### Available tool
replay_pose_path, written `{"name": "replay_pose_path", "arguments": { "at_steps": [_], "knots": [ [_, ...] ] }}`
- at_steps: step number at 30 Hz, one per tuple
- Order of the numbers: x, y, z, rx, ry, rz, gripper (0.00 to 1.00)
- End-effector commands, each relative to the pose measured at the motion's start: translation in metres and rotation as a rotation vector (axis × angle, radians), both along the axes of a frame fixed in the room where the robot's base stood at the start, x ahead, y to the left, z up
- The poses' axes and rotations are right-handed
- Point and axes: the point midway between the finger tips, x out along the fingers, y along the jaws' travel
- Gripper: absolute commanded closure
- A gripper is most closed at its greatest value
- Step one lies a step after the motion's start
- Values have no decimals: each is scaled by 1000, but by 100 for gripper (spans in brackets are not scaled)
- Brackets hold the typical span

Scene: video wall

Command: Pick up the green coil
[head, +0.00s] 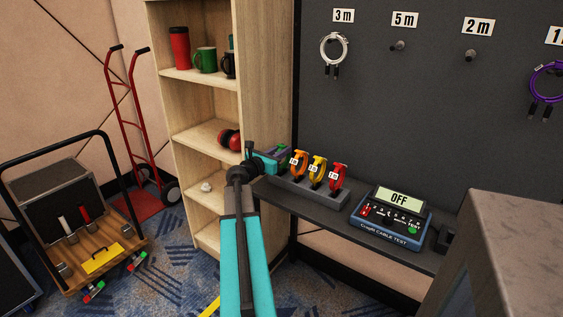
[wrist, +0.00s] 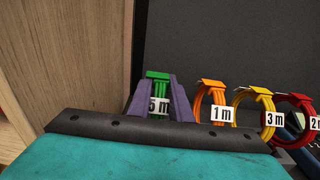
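The green coil (wrist: 158,76), tagged 5 m, stands upright at the left end of the row of coils. In the wrist view it sits between the two purple-grey fingers of my gripper (wrist: 157,92), which flank it closely on both sides. I cannot tell whether the fingers press on it or a small gap is left. In the head view my gripper (head: 277,153) is at the left end of the rack and hides most of the green coil (head: 281,148).
Orange (head: 298,163), yellow (head: 317,171) and red (head: 337,178) coils stand to the right in the dark rack (head: 308,196). A cable tester (head: 390,214) reading OFF is further right. A wooden shelf (head: 265,80) stands close on the left. A dark peg wall (head: 430,110) rises behind.

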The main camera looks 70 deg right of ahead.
Motion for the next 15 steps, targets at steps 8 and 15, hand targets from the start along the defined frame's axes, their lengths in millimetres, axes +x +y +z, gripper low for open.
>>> {"name": "replay_pose_path", "arguments": {
  "at_steps": [8, 15],
  "knots": [
    [0, 0, 0, 0, 0, 0, 100],
    [1, 0, 4, 0, 0, 1, 100]
  ]
}}
